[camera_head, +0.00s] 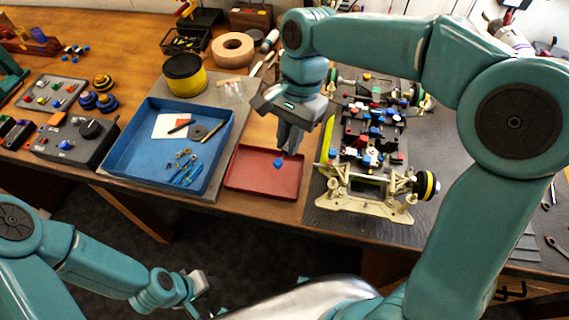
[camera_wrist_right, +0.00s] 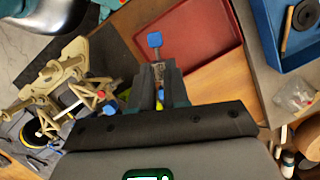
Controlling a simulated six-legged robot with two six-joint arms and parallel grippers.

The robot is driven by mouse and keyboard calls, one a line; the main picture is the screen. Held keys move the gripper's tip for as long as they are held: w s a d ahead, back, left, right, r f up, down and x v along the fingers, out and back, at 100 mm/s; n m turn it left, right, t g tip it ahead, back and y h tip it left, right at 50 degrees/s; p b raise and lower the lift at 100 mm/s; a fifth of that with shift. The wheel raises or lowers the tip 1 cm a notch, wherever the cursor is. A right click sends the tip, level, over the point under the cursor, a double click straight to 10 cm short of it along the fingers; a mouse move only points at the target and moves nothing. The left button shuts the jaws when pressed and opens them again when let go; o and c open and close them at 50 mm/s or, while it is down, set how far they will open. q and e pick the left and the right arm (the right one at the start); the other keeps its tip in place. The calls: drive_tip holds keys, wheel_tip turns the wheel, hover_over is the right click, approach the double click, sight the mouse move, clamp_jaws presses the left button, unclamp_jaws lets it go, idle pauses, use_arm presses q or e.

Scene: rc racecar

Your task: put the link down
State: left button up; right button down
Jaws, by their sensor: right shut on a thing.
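My right gripper (camera_head: 290,140) points down over the red tray (camera_head: 255,180) and is shut on a small link (camera_wrist_right: 157,55). The link's blue end (camera_head: 279,163) sticks out below the fingertips. In the right wrist view the blue end (camera_wrist_right: 154,39) lies beyond the fingers (camera_wrist_right: 158,88), over the edge of the red tray (camera_wrist_right: 190,30). I cannot tell whether the link touches the tray. The tray looks otherwise empty. My left gripper (camera_head: 197,287) is low at the front, away from the table, and its fingers are too unclear to read.
The racecar chassis (camera_head: 365,207) stands on a dark mat right of the red tray. The blue tray (camera_head: 150,160) with tools and small parts is at its left. A yellow-black tin (camera_head: 185,77) and tape roll (camera_head: 233,50) stand behind. The table's front edge is close.

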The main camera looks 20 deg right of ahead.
drive_tip(key=f, duration=0.5)
drive_tip(key=shift+d, duration=0.2)
drive_tip(key=x, duration=0.3)
drive_tip(key=d+x, duration=0.1)
drive_tip(key=shift+w+a+f, duration=0.15)
drive_tip(key=shift+w+f, duration=0.2)
drive_tip(key=shift+f, duration=0.05)
drive_tip(key=shift+a, duration=0.1)
drive_tip(key=shift+f, duration=0.2)
drive_tip(key=c, duration=1.4)
unclamp_jaws()
drive_tip(key=shift+r, duration=0.1)
drive_tip(key=shift+r, duration=0.1)
drive_tip(key=v, duration=1.2)
